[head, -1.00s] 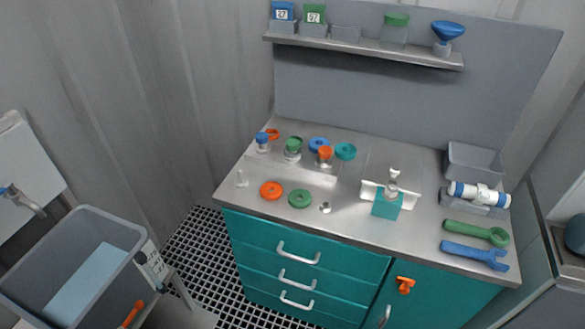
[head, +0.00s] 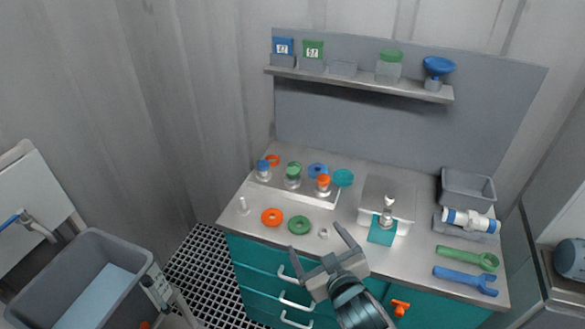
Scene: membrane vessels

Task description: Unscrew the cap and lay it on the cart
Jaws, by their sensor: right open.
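A white cylinder with blue end bands (head: 468,219) lies sideways in a grey cradle (head: 462,234) at the right of the steel worktop. I cannot tell for certain which part is the task's cap. Several capped vessels stand in a rack at the back left of the worktop: one blue-topped (head: 263,169), one green-topped (head: 293,175) and one orange-topped (head: 323,185). My right gripper (head: 316,240) is open and empty near the worktop's front edge, jaws pointing to the back. My left gripper is out of view. Which surface is the cart is not clear.
An orange ring (head: 271,217) and a green ring (head: 299,225) lie at the front left. Green (head: 468,258) and blue (head: 465,280) wrenches lie at right. A grey bin (head: 85,285) is at lower left.

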